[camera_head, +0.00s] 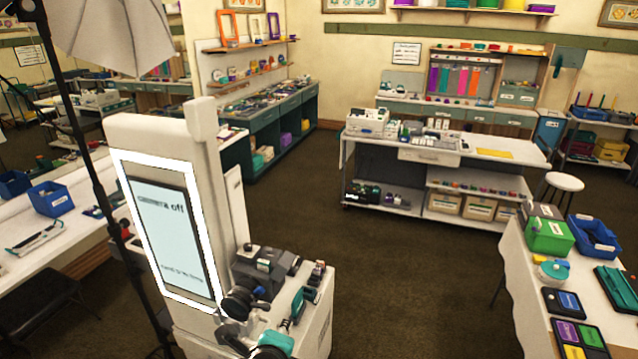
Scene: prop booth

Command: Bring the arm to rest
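Neither of my grippers can be made out in the head view, and I see no arm of mine clearly. A white booth cabinet (152,139) stands at the left front. Its lit screen (168,235) reads "camera off" at the top; the smaller line below is hard to read. On the low white stand (318,322) beside it, dark camera-like gear (265,272) and black and teal items (275,344) sit close together.
A black light stand (75,130) with a grey umbrella rises at left. A white table (520,280) with a green box (549,236) and blue bin (592,238) is at right. A white worktable (480,148) and stool (564,182) stand farther back. The brown floor (415,285) between is clear.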

